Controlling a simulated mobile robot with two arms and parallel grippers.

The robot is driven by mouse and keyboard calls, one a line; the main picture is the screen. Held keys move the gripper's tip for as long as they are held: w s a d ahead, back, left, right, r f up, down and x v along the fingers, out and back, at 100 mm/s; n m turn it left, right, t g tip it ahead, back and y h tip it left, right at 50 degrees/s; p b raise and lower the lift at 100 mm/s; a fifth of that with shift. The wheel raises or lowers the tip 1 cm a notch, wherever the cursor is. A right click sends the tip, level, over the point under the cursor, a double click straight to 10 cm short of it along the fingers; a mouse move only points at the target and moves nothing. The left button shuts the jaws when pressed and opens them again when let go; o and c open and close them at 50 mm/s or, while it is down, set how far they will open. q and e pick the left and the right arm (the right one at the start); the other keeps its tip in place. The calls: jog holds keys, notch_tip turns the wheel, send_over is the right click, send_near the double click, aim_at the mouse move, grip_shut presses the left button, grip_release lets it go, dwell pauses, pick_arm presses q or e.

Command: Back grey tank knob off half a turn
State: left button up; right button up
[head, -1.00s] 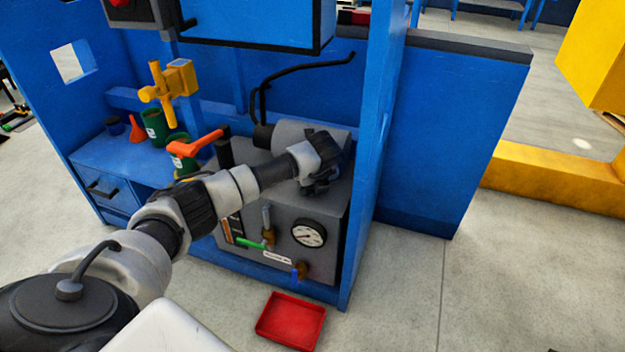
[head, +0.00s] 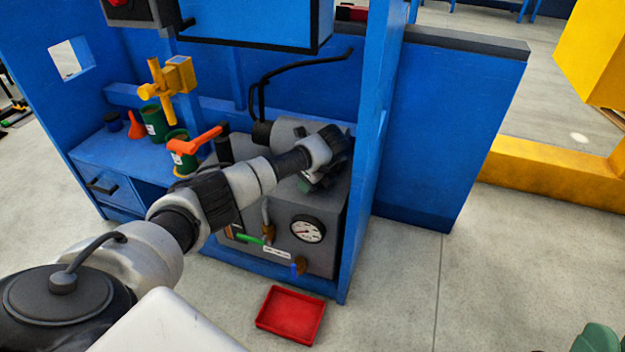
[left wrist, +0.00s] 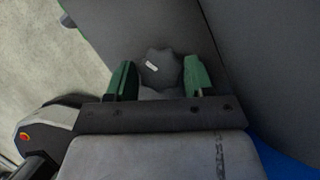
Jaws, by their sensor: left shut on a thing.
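The grey tank knob (left wrist: 161,69) is a lobed dial with a small white mark, seen in the left wrist view. My left gripper (left wrist: 158,78) has its green fingers on either side of the knob and is shut on it. In the head view my left gripper (head: 308,184) is at the top of the grey tank unit (head: 330,222), and my wrist hides the knob there. A green fingertip of my right gripper (head: 596,339) shows at the bottom right corner; its opening cannot be judged.
The unit's front carries a pressure gauge (head: 307,229), a green-handled valve (head: 250,239) and a blue-handled valve (head: 298,265). A blue post (head: 368,170) stands close to the right of my gripper. A red tray (head: 291,314) lies on the floor in front.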

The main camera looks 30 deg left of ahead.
pick_arm(q)
jog(key=o, duration=0.9)
